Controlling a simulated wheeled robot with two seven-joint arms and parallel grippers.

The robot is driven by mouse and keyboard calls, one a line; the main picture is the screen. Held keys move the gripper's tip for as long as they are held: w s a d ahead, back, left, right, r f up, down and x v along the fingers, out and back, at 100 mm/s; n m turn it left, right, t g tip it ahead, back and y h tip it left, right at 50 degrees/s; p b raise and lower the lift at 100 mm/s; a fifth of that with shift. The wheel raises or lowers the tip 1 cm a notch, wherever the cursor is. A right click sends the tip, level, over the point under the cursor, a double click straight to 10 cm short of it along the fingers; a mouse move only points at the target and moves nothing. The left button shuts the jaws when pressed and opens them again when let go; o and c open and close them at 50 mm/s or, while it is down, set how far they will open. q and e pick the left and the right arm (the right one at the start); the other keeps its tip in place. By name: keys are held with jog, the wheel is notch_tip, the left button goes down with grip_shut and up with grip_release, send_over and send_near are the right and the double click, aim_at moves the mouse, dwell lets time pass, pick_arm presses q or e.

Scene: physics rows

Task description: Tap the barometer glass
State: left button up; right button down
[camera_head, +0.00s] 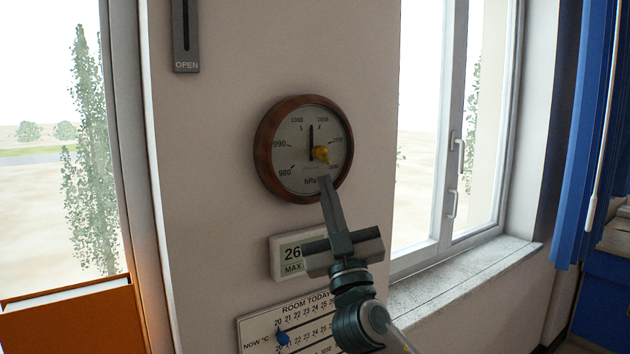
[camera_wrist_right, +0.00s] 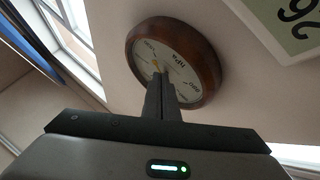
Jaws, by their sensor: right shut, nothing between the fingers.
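The barometer (camera_head: 290,160) hangs on the wall, a round pale dial in a brown wooden rim. It has a dark needle pointing up and a yellow knob (camera_head: 321,154) near its middle. My right gripper (camera_head: 325,181) is shut and empty, its fingertips in front of the lower part of the dial, just below the knob. In the right wrist view the barometer (camera_wrist_right: 200,60) shows beyond the shut fingers (camera_wrist_right: 160,76), which cover part of the dial. I cannot tell whether the tips touch the glass. My left gripper is not in view.
Below the barometer are a small display (camera_head: 288,256) reading 26 MAX and a ROOM TODAY board (camera_head: 262,325) with a blue slider. A window (camera_head: 450,130) with a stone sill is at right, beside a blue curtain (camera_head: 585,130). An orange box (camera_head: 70,320) is at lower left.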

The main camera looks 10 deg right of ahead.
jog(key=shift+w+a+b, duration=0.25)
jog(key=shift+w+b, duration=0.35)
jog(key=shift+w, duration=0.1)
dwell(1.1)
jog(key=shift+s, duration=0.1)
dwell(0.3)
jog(key=shift+s+d, duration=0.3)
jog(key=shift+s, duration=0.3)
jog(key=shift+s+d+p, duration=0.25)
jog(key=shift+s+d, duration=0.05)
jog(key=shift+s, duration=0.5)
jog(key=shift+s+d+p, duration=0.25)
jog(key=shift+s+p, duration=0.05)
jog(key=shift+s, duration=0.45)
jog(key=shift+s+d+p, duration=0.25)
jog(key=shift+s+d, duration=0.05)
jog(key=shift+s, duration=0.5)
